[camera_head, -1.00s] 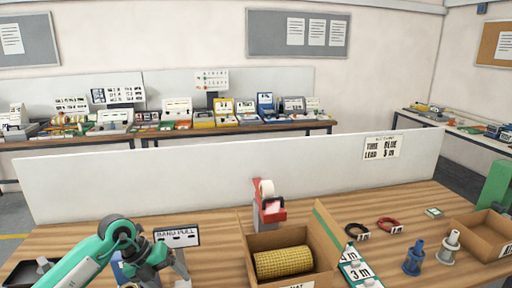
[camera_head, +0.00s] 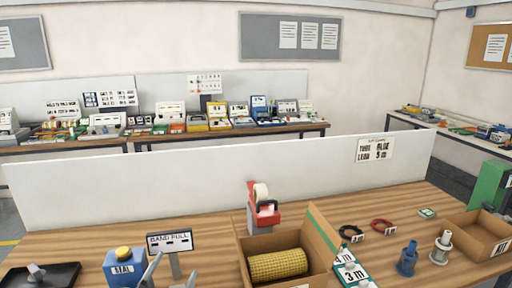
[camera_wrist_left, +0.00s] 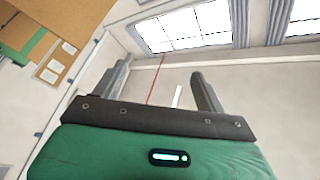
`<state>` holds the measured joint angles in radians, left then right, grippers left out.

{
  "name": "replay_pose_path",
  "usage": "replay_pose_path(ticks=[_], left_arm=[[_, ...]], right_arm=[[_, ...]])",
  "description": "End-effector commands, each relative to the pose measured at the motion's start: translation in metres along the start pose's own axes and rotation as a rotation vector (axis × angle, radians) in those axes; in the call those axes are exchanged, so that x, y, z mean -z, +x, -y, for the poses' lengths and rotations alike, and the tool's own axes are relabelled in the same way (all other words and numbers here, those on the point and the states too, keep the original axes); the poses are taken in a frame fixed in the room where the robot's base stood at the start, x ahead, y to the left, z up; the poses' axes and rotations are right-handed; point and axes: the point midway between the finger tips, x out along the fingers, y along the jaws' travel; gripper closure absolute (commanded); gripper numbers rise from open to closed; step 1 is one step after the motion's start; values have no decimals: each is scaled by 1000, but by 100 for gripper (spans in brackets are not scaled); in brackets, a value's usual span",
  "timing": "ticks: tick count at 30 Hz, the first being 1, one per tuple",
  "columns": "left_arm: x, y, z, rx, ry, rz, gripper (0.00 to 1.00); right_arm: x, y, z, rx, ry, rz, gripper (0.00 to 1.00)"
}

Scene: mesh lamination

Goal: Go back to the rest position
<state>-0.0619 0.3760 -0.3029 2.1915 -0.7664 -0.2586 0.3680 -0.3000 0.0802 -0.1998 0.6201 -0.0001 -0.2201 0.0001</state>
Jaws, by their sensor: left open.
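My left gripper (camera_head: 170,277) shows only as two grey fingertips at the bottom edge of the head view. They stand apart with nothing between them, just right of the blue SEAL box and in front of the BAND PULL sign (camera_head: 170,243). In the left wrist view the fingers (camera_wrist_left: 164,88) are also spread and empty, with wall and windows beyond them. The rest of the left arm is out of the head view. My right gripper is not seen.
The blue SEAL box (camera_head: 126,269) and a dark tray (camera_head: 62,275) stand at the left of the wooden table. An open carton (camera_head: 320,236) holds a yellow mesh roll (camera_head: 278,264). A red tape dispenser (camera_head: 262,208), cable loops and spools stand further right. A white partition (camera_head: 210,185) closes the back.

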Motion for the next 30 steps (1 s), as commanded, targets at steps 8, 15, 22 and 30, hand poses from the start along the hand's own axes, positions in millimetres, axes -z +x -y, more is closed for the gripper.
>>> replay_pose_path(ticks=[8,15,22,30], left_arm=[[-91,-94,-21,24,-252,617,27],[-124,-206,-68,-129,-413,1101,27],[-115,-286,-100,-303,-504,1382,27],[-123,-332,-133,-440,-549,1544,27]], right_arm=[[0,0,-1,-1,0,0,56],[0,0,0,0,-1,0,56],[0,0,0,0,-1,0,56],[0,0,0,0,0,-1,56]])
